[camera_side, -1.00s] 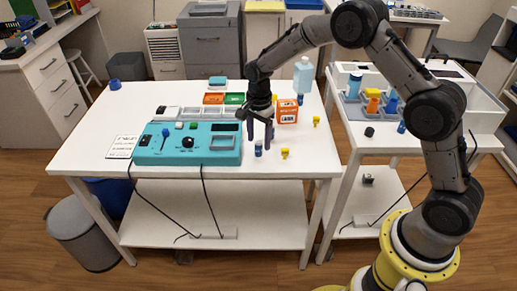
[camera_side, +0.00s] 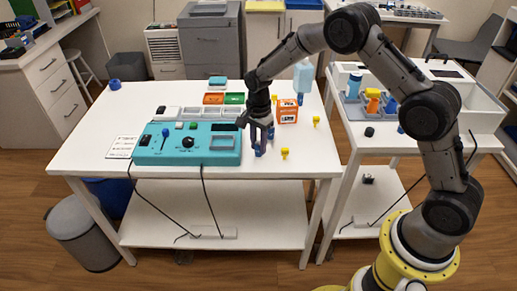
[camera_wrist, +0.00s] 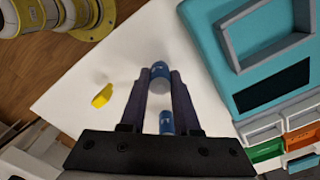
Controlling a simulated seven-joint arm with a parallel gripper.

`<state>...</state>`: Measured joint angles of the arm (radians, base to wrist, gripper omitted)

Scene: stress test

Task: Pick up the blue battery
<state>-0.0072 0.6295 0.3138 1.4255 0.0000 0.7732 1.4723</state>
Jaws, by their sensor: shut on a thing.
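The blue battery (camera_wrist: 159,70) is a small cylinder with a blue top and a greyish lower part. It sits between the tips of my gripper (camera_wrist: 159,80) in the wrist view. In the side view my gripper (camera_side: 262,150) is low over the white table, right of the teal panel, with its fingers closed around the battery. The fingers cover most of the battery there, and I cannot tell whether it touches the table. A second blue piece (camera_wrist: 166,122) shows between the fingers nearer the palm in the wrist view; what it is stays unclear.
The teal control panel (camera_side: 185,155) is close on the left. An orange box (camera_side: 288,110) stands behind right, with a pale bottle (camera_side: 303,75) beyond. Yellow pieces lie at right (camera_side: 316,121) and front right (camera_side: 285,153). Small coloured bins (camera_side: 213,99) are behind the panel.

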